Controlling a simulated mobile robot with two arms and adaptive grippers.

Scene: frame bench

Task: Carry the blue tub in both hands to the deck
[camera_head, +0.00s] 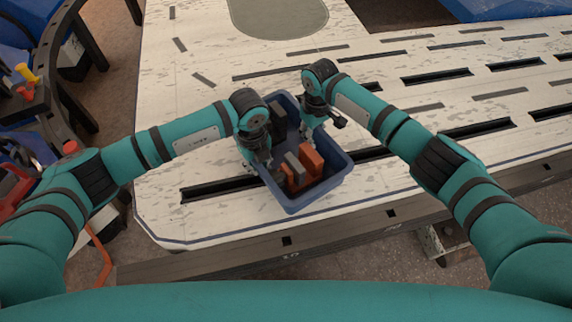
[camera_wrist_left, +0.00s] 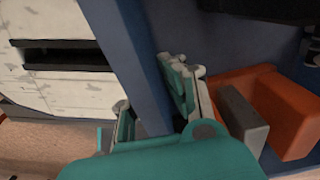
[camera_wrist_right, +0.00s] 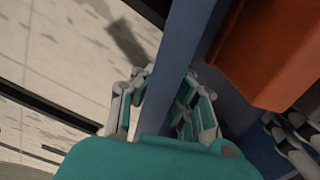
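The blue tub (camera_head: 318,196) is near the front edge of the white, worn bench top (camera_head: 200,130). It holds orange blocks (camera_head: 313,160), a grey block (camera_head: 295,165) and a dark block (camera_head: 278,115). My left gripper (camera_wrist_left: 150,90) has one finger on each side of the tub's left wall, close against it. My right gripper (camera_wrist_right: 163,85) straddles the opposite wall the same way, its fingers against the wall; it also shows in the head view (camera_head: 312,132). The tub's underside is hidden, so I cannot tell whether it touches the bench. I cannot tell which surface is the deck.
A grey-green rounded patch (camera_head: 278,15) lies clear at the bench's far side. Long dark slots (camera_head: 436,77) cut the bench top at the right. A dark front rail (camera_head: 340,222) runs along the near edge. A dark rack with a yellow item (camera_head: 27,74) stands left.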

